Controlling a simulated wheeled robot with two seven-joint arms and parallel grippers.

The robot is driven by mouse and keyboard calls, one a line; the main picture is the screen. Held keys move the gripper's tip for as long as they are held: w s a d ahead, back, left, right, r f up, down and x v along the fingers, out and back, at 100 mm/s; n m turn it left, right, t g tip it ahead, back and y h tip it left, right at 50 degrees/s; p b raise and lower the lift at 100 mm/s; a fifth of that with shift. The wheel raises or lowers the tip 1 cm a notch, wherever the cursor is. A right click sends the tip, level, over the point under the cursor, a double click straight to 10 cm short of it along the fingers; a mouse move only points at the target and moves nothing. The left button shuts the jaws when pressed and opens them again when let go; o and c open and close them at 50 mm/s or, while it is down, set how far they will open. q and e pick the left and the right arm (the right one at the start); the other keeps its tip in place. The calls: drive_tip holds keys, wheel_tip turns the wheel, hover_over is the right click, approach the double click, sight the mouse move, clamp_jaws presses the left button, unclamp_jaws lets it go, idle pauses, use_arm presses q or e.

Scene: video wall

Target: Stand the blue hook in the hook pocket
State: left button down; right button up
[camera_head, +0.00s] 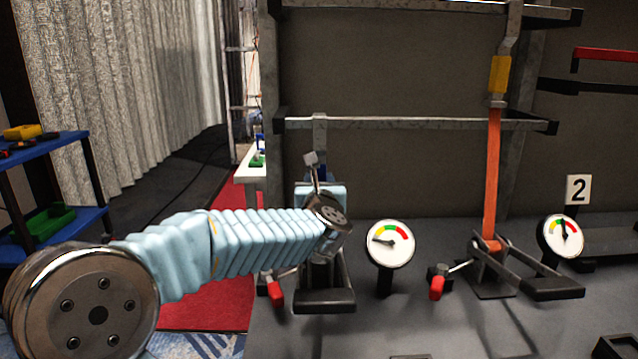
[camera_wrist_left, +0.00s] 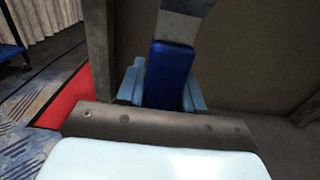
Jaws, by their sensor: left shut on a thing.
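My left gripper (camera_head: 321,188) is in front of the left station in the head view, beside the upright grey post. In the left wrist view its two light-blue fingers (camera_wrist_left: 162,88) are shut on the blue hook (camera_wrist_left: 171,70). The hook is a dark blue block with a grey part above it, and it stands roughly upright there. In the head view only a little blue shows behind the wrist, and my arm hides most of it. I cannot tell the hook pocket apart in these views. My right gripper is not in view.
Gauges (camera_head: 390,243) stand on the grey deck with red-handled levers. An orange strap (camera_head: 491,180) runs from a yellow piece down to a metal ratchet on the right. Metal rails (camera_head: 430,124) cross the wall. A blue shelf (camera_head: 50,146) stands at the far left.

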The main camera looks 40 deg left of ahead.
sight(320, 173)
use_arm(q)
drive_tip(key=c, duration=1.4)
unclamp_jaws()
drive_tip(key=c, duration=0.3)
drive_tip(key=shift+r, duration=0.1)
drive_tip(key=shift+r, duration=0.1)
drive_tip(key=shift+r+p, duration=0.6)
drive_tip(key=shift+r, duration=0.85)
drive_tip(key=shift+b+v, duration=0.5)
drive_tip(key=shift+v, duration=0.75)
drive_tip(key=shift+b+v, duration=0.65)
drive_tip(key=shift+v, duration=1.9)
